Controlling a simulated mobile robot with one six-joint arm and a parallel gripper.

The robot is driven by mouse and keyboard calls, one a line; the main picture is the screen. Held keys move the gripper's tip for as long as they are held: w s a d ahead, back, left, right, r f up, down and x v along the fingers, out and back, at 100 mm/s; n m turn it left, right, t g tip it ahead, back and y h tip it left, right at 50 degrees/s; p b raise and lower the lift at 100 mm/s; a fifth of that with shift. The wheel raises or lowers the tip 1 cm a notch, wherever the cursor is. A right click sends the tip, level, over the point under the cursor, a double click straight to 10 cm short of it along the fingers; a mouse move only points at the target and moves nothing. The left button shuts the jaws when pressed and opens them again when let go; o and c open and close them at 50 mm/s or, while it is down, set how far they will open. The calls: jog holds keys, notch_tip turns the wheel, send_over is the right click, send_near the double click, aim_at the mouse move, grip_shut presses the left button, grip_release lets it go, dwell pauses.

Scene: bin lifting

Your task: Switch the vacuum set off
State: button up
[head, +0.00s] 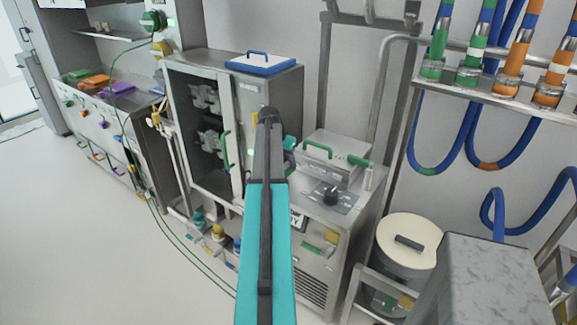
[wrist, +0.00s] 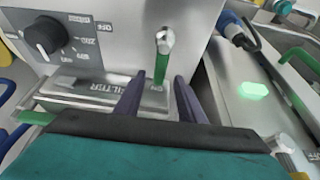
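The likely vacuum set is a steel cabinet (head: 310,245) with a sloped panel, right of centre in the head view. Its black dial (head: 332,195) also shows at upper left in the wrist view (wrist: 43,37). A green lever with a metal ball end (wrist: 161,66) stands beside the dial, close to a plate lettered FILTER (wrist: 90,88). My gripper (wrist: 158,84) is open, its two dark fingers spread with the lever between or just beyond them. Contact cannot be told.
A steel box with a green handle (head: 335,150) sits on the cabinet. In the wrist view a lit green light (wrist: 253,90) shows on a steel surface at right. A lidded bin (head: 407,240) stands right, below hanging blue hoses (head: 440,165). Open floor lies left.

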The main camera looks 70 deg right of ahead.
aim_at(289, 168)
jog(key=shift+p+x, duration=0.45)
jog(key=shift+x, duration=1.65)
grip_shut()
